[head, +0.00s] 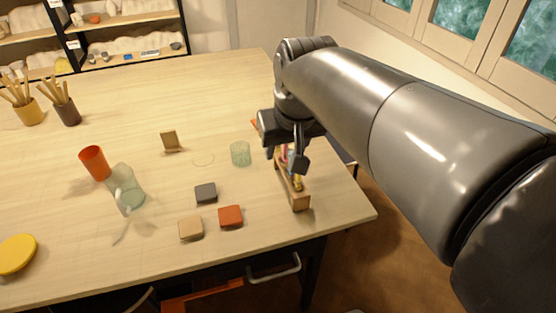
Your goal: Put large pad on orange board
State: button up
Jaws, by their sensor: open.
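My gripper (285,156) is open above the right side of the table, over a narrow wooden rack (299,201) that holds several coloured items. I cannot see anything held between its fingers. An orange flat edge (255,125) shows beside my gripper's left side; it may be the orange board, mostly hidden by my arm. Three small square blocks lie near the front: a dark grey block (206,192), a tan block (191,228) and an orange-red block (230,216). I cannot tell which thing is the large pad.
A green glass (240,153), a small wooden stand (170,141), a glass pitcher (127,188), an orange cup (95,163) and a yellow disc (17,254) stand or lie on the table (200,90). Two tool pots (66,112) are at the left. The table's back middle is clear.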

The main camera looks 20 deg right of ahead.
jog(key=s+f+t, duration=0.1)
jog(key=s+f, duration=0.4)
jog(key=s, duration=0.3)
jog(key=shift+s+a, duration=0.2)
jog(key=shift+a, duration=0.15)
